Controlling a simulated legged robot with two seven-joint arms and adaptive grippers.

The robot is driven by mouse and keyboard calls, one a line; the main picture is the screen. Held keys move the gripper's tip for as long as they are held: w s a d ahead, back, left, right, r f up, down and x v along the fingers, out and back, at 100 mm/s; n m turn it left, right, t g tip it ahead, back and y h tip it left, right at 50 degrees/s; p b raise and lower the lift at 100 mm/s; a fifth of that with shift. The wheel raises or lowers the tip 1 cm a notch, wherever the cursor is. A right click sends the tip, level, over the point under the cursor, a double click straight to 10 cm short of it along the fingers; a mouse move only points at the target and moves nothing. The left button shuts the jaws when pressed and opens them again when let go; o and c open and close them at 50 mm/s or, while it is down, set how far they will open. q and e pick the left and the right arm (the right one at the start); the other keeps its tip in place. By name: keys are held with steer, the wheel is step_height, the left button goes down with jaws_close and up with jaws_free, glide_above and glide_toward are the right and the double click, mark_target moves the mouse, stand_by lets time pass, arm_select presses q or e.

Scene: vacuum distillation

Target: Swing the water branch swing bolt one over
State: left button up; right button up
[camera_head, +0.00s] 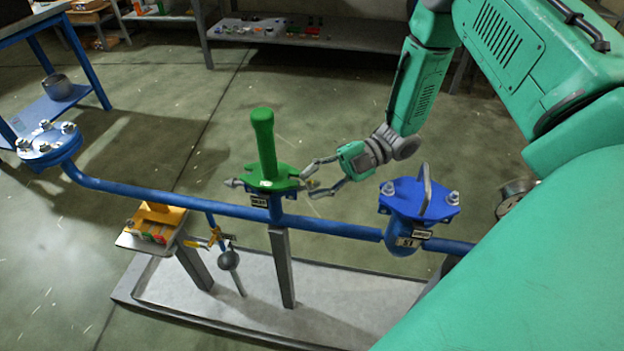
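A green flanged fitting (272,181) with an upright green handle (264,140) sits on the blue pipe (180,199) near the middle. A swing bolt (234,183) sticks out at its left side. Another swing bolt (312,184) is at its right side, between my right gripper's fingertips. My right gripper (309,183) comes in from the right with its fingers spread. I cannot tell whether the tips touch the bolt. The fitting's small label is too small to read. My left gripper is not in view.
A blue capped fitting (416,198) with a grey lever stands right of the green one. A bolted blue flange (46,143) is at the pipe's left end. A small stand with a yellow block (160,215) and a hanging ball valve (228,259) are below. A pale tray (340,290) lies underneath.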

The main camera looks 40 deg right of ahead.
steer(key=shift+d+f, duration=0.1)
steer(key=shift+d, duration=0.1)
steer(key=v, duration=1.2)
steer(key=shift+a+f, duration=0.1)
